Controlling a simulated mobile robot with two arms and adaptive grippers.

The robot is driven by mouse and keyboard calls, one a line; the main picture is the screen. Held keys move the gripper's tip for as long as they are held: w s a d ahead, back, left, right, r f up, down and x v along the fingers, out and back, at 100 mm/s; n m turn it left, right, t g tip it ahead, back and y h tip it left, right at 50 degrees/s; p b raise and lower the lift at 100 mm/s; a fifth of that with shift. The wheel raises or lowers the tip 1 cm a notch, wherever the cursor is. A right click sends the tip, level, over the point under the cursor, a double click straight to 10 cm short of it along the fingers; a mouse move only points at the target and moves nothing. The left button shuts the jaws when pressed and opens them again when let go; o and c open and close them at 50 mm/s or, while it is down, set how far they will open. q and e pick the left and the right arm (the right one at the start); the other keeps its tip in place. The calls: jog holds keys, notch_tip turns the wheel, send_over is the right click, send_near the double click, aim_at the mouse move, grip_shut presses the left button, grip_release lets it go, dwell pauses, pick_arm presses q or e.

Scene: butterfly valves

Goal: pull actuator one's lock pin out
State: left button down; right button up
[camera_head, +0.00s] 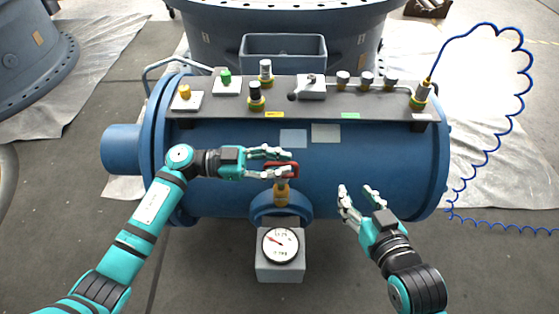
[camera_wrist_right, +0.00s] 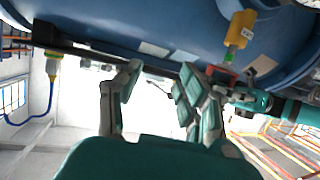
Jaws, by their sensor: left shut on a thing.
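The actuator is a big blue horizontal cylinder (camera_head: 370,165) in the head view. A red loop handle (camera_head: 296,170), which I take for the lock pin's, sits above a brass fitting (camera_head: 281,194) at the front middle. My left gripper (camera_head: 288,164) comes from the left and is shut on the red handle, its fingers hiding part of it. The pin's shaft cannot be made out. My right gripper (camera_head: 357,191) is open and empty, to the right of the handle. In the right wrist view the red handle (camera_wrist_right: 220,73) shows beside the yellow fitting (camera_wrist_right: 240,28).
A gauge (camera_head: 281,245) on a grey box stands below the brass fitting. A dark top plate (camera_head: 325,108) carries several knobs and a small lever (camera_head: 304,92). A blue coiled hose (camera_head: 527,85) hangs at the right. Grey floor is free in front.

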pick_arm(q)
jog(key=shift+w+a+r, duration=0.1)
jog(key=shift+w+r, duration=0.1)
jog(key=shift+r, duration=0.2)
pick_arm(e)
jog(key=shift+s+d+f+g, duration=0.2)
jog(key=shift+s+f+g, duration=0.25)
jog(key=shift+f, duration=0.25)
pick_arm(q)
jog(key=shift+r, duration=0.1)
jog(key=c, duration=1.4)
grip_release()
jog(key=shift+o, duration=0.2)
jog(key=shift+s, duration=0.1)
jog(key=shift+a+f, duration=0.1)
jog(key=shift+f, duration=0.1)
jog(key=shift+a, duration=0.3)
jog(key=a, duration=1.1)
